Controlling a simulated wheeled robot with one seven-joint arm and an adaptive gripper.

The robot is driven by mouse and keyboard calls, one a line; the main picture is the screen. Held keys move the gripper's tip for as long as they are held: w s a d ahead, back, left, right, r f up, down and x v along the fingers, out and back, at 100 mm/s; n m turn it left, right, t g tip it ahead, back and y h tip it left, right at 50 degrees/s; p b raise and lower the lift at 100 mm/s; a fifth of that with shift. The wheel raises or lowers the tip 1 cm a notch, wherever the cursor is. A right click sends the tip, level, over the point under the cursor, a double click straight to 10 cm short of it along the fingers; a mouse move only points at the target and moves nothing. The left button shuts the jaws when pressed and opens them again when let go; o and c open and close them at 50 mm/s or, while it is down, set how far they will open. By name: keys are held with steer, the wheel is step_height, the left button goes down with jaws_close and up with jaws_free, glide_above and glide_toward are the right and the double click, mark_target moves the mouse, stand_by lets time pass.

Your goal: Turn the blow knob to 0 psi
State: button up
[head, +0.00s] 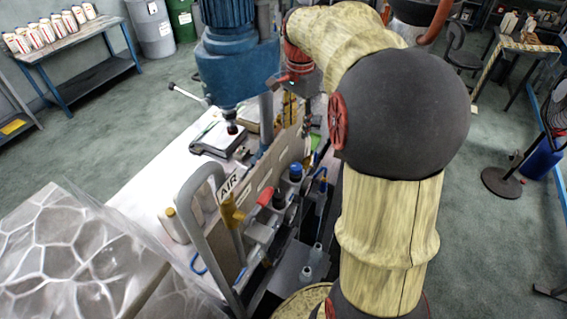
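A filling station panel with an "AIR" label (230,184) stands left of my arm in the head view. It carries a red-handled valve (265,196), a dark round knob (279,200) and a blue-topped knob (295,172). I cannot read which knob is the blow knob, nor any psi setting. My arm reaches up from the bottom, bends at a large dark joint and folds back to the upper left. My gripper (307,112) seems to hang below the arm's end, beyond the listed knobs and apart from them. Its fingers are too small and dark to judge.
A blue drill-like machine (238,60) rises behind the panel. A grey tubular frame (187,215) borders the panel at the left. A white worktop (150,200) lies beyond it. A pedestal fan base (503,182) stands on the right. Open floor lies right of my arm.

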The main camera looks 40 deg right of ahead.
mark_target(297, 166)
steer(key=shift+m, duration=0.7)
steer(key=f, duration=0.5)
steer(key=f+p, duration=0.1)
steer(key=f, duration=0.4)
steer(key=f+p, duration=0.1)
steer(key=f, duration=0.4)
steer(key=shift+s+f, duration=0.3)
steer(key=shift+c, duration=0.5)
steer(key=c, duration=0.8)
